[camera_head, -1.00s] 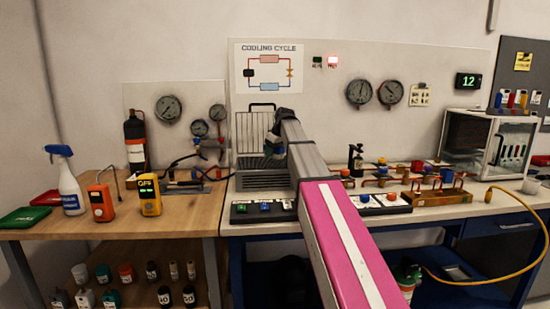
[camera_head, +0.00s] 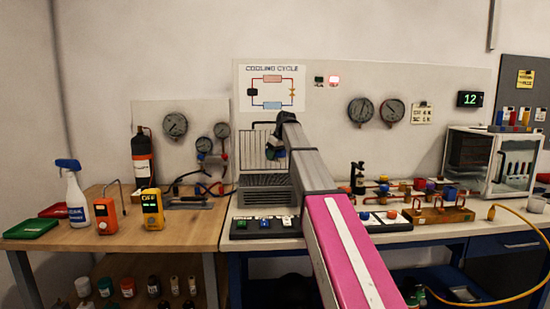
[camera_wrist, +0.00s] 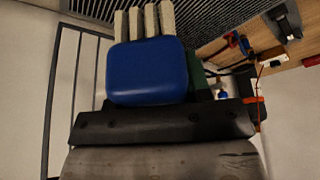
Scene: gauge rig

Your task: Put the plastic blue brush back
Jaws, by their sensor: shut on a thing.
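The blue brush (camera_wrist: 148,72) shows in the wrist view as a rounded blue block with several pale bristle tufts at its upper edge. My gripper (camera_head: 275,152) is shut on it, in front of the wire rack and grey slatted unit at the back of the bench. In the wrist view the dark body of my gripper (camera_wrist: 160,123) crosses below the brush. The fingertips are mostly hidden. In the head view the brush is small and dark, partly covered by my wrist.
The wire rack (camera_head: 253,146) stands on the grey slatted unit (camera_head: 262,192). A button panel (camera_head: 266,227) lies in front. Gauges (camera_head: 175,125) and hoses are left. A copper pipe assembly (camera_head: 438,215) and white glass-fronted cabinet (camera_head: 490,160) are right. A spray bottle (camera_head: 76,195) stands far left.

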